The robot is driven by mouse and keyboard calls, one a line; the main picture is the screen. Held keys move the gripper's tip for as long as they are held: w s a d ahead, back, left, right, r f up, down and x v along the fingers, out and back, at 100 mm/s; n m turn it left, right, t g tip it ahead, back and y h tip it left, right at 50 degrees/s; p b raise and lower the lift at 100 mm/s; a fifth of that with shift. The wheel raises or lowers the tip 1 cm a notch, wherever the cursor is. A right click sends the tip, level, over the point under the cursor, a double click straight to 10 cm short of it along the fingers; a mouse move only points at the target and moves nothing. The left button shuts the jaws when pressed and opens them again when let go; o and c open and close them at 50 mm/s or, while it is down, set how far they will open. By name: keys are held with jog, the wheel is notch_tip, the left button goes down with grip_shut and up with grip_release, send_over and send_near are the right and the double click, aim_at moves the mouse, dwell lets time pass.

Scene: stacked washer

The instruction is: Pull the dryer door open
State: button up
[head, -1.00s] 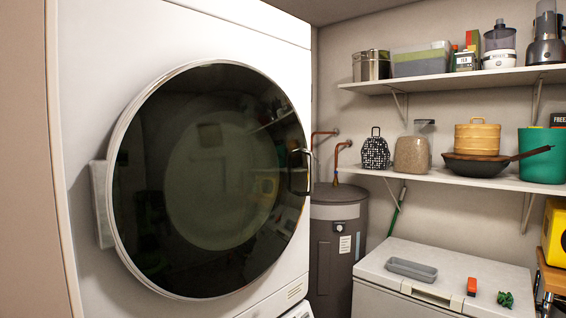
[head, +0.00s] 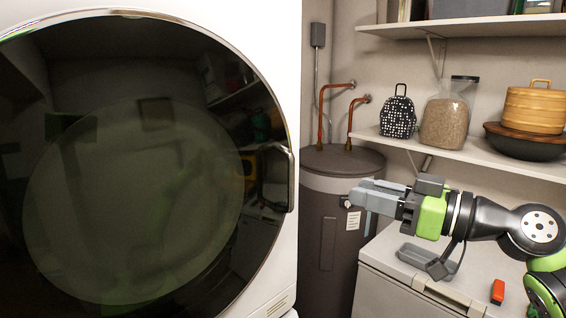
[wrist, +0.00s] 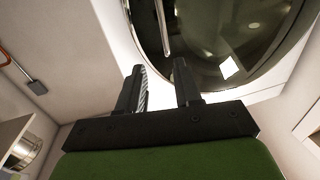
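The dryer door (head: 130,190) is a large round dark glass door with a silver rim on the white dryer, filling the left of the head view. It looks closed. Its curved metal handle (head: 290,180) is on the right edge. My gripper (head: 350,196) is to the right of the handle and points left towards it, apart from it. In the wrist view, the two fingers of my gripper (wrist: 158,72) are spread with nothing between them. The handle (wrist: 162,25) shows beyond the fingertips, and the dark door (wrist: 235,35) is at upper right.
A dark grey water tank (head: 325,225) with copper pipes stands behind my gripper. A white chest freezer (head: 400,290) holding a grey tray (head: 420,258) and a red item (head: 497,291) is at lower right. Shelves (head: 460,160) with containers line the back wall.

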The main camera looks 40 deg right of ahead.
aim_at(293, 176)
jog(key=p+x, duration=0.1)
jog(key=x, duration=0.8)
jog(key=a+p+x, duration=0.1)
jog(key=x, duration=0.4)
jog(key=shift+p, duration=0.3)
jog(key=shift+w, duration=0.25)
jog(key=shift+s, duration=0.1)
grip_shut()
